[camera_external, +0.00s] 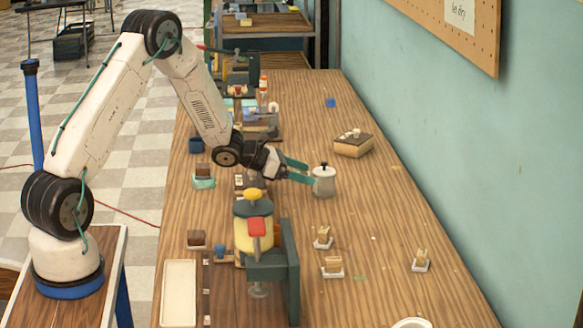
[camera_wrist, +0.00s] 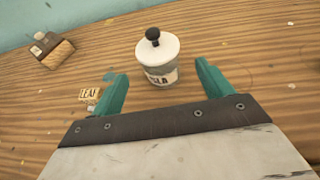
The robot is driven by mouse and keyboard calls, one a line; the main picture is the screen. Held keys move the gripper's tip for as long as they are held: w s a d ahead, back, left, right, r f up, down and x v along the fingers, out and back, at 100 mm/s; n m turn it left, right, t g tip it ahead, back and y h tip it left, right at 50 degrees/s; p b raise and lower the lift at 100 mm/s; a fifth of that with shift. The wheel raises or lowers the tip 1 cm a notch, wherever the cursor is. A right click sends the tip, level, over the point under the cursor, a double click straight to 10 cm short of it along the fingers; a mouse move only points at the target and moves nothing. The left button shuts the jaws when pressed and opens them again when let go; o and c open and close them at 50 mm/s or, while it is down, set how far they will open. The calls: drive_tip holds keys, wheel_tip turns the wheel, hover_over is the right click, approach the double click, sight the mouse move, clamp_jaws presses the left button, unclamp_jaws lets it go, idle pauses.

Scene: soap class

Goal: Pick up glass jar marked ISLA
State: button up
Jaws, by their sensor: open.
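The glass jar (camera_wrist: 157,60) stands upright on the wooden table in the wrist view. It has a white lid with a black knob and a label whose visible letters end in "SLA"; the first part is hard to read. In the external view the jar (camera_external: 323,182) stands right at the tips of my gripper (camera_external: 298,172). My gripper (camera_wrist: 160,85) is open, with teal fingers to either side of the jar's near side. The jar sits at or just beyond the fingertips, and nothing is held.
A small piece with a "LEAF" tag (camera_wrist: 89,94) is close to the left finger. A green and yellow press (camera_external: 256,235) stands in front. The table right of the jar is clear.

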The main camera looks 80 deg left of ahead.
sight(323, 172)
drive_tip(key=x, duration=0.6)
drive_tip(key=shift+w+r, duration=0.25)
drive_tip(key=shift+w, duration=0.05)
drive_tip(key=c, duration=1.5)
